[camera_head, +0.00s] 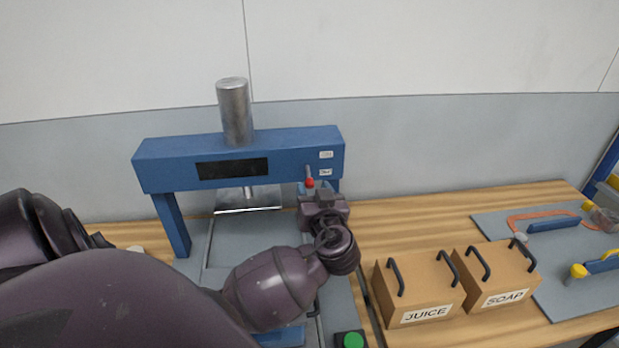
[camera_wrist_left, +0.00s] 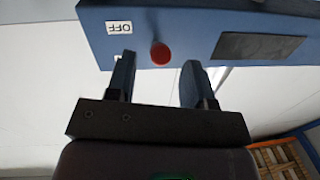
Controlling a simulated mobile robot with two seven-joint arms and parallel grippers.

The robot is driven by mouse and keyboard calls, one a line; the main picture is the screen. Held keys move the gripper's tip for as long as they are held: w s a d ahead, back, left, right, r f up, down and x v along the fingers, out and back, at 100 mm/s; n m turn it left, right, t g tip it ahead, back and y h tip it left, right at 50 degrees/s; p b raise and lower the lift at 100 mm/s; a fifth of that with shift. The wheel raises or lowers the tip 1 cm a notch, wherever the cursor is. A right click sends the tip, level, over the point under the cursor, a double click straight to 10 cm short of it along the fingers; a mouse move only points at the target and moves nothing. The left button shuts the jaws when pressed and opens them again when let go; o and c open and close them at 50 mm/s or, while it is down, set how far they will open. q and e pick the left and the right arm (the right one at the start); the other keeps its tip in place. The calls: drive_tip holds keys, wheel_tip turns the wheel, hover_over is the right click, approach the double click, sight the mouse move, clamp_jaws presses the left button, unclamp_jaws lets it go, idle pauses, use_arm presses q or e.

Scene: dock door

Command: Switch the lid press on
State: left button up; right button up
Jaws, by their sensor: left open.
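The lid press (camera_head: 240,160) is a blue frame with a metal cylinder on top and a dark panel on its crossbar; the crossbar also shows close up in the left wrist view (camera_wrist_left: 190,25). At the crossbar's right end is a lever with a red tip (camera_head: 309,182), pointing downward in the head view. The red tip (camera_wrist_left: 160,53) lies between the spread fingers of my left gripper (camera_head: 316,188) in the wrist view, with gaps on both sides. An OFF label (camera_wrist_left: 120,27) is beside it, upside down. My right gripper is not in view.
A JUICE box (camera_head: 418,288) and a SOAP box (camera_head: 496,275) with dark handles stand on the wooden table to the right. A grey mat (camera_head: 560,265) with tools lies beyond them. A green button (camera_head: 352,340) is at the bottom. My left arm covers much of the press's front.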

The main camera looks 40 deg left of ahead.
sight(311, 186)
use_arm(q)
drive_tip(key=shift+p+x, duration=0.3)
drive_tip(key=shift+x, duration=1.65)
clamp_jaws()
